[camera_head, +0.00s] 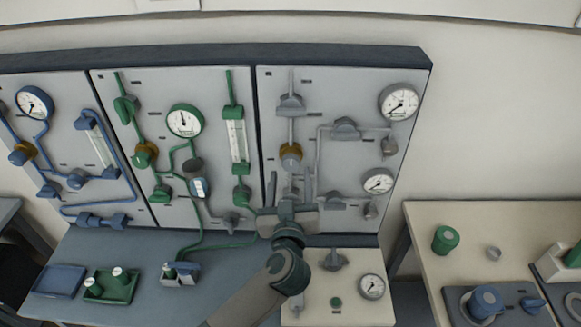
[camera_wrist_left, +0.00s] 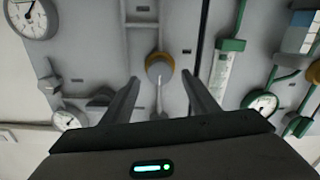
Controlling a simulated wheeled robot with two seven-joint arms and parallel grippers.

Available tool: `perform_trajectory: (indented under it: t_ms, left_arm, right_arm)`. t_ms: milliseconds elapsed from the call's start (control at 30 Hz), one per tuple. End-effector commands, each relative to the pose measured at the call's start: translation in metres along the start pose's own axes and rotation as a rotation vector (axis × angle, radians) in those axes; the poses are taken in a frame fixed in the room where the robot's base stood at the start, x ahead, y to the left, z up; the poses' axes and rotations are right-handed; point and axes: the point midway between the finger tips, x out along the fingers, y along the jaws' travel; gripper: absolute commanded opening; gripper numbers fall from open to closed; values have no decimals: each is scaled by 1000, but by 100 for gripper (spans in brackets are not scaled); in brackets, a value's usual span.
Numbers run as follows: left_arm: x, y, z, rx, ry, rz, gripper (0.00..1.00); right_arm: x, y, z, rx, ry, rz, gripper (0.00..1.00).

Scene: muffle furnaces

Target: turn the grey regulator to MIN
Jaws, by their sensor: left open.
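The grey regulator (camera_head: 291,152) is a round knob with a brass-coloured ring on the grey-piped right-hand panel. It also shows in the left wrist view (camera_wrist_left: 160,67), where a pale pointer or stem extends down from it. Its MIN mark is too small to read. My left gripper (camera_head: 290,184) is open, with its two fingers upright just below the regulator in the head view. In the left wrist view the fingers (camera_wrist_left: 161,84) stand on either side of the regulator, with nothing held between them. Contact with the knob is not visible. My right gripper is not in view.
Grey valves (camera_head: 345,128) and two gauges (camera_head: 399,102) (camera_head: 378,182) are on the same panel. Green piping with a flowmeter (camera_head: 237,140) lies to the left. Below stands a bench box with a grey knob (camera_head: 334,260) and a gauge (camera_head: 372,286).

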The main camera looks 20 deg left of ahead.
Motion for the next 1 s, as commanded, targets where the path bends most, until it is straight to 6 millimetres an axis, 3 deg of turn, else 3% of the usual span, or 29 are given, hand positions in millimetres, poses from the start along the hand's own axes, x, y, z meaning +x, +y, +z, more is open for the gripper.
perform_trajectory:
  t_ms: [233,633,667,833,1000]
  left_arm:
    - [27,0,-1,0,0,-1,54]
    - [32,0,0,0,-1,0,54]
    - [32,0,0,0,-1,0,52]
    - [32,0,0,0,-1,0,13]
    - [32,0,0,-2,-1,0,13]
  right_arm:
    - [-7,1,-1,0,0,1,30]
    - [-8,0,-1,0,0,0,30]
    - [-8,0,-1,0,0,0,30]
    - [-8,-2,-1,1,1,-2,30]
    - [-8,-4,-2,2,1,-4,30]
